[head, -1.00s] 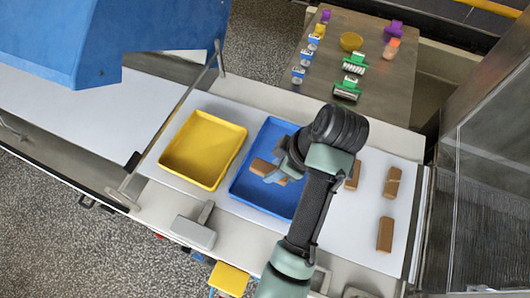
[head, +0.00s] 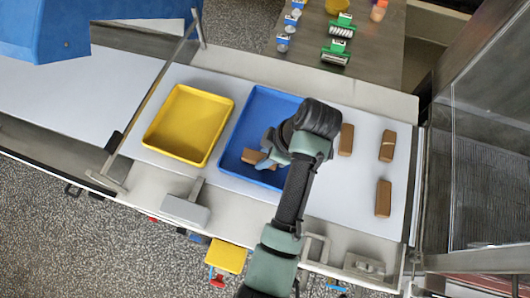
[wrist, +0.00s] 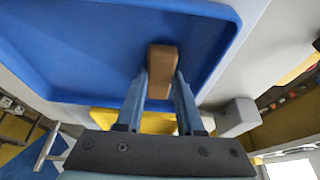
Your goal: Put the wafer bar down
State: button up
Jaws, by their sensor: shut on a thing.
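A brown wafer bar (head: 252,156) is in my gripper (head: 268,160), over the lower part of the blue tray (head: 257,106). In the wrist view the wafer bar (wrist: 163,62) sits between the two fingertips of my gripper (wrist: 162,78), with the blue tray (wrist: 80,50) behind it. The fingers are shut on the bar. I cannot tell whether the bar touches the tray floor. More brown bars lie on the white surface to the right: one beside my wrist (head: 346,140), one with a pale line (head: 387,146), and one lower down (head: 383,198).
An empty yellow tray (head: 188,124) stands left of the blue tray. A grey scraper-like tool (head: 187,208) lies on the ledge in front. A table at the back holds green clips (head: 336,53) and small jars. A glazed panel (head: 480,150) bounds the right side.

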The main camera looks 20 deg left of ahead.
jog(key=shift+f, duration=0.15)
jog(key=o, duration=1)
jog(key=b+v, duration=0.1)
jog(key=v, duration=0.4)
jog(key=shift+w+d+r, duration=0.1)
jog(key=shift+w+r, duration=0.05)
jog(key=shift+r, duration=0.1)
jog(key=shift+p+v, duration=3.4)
jog(key=shift+p, duration=0.1)
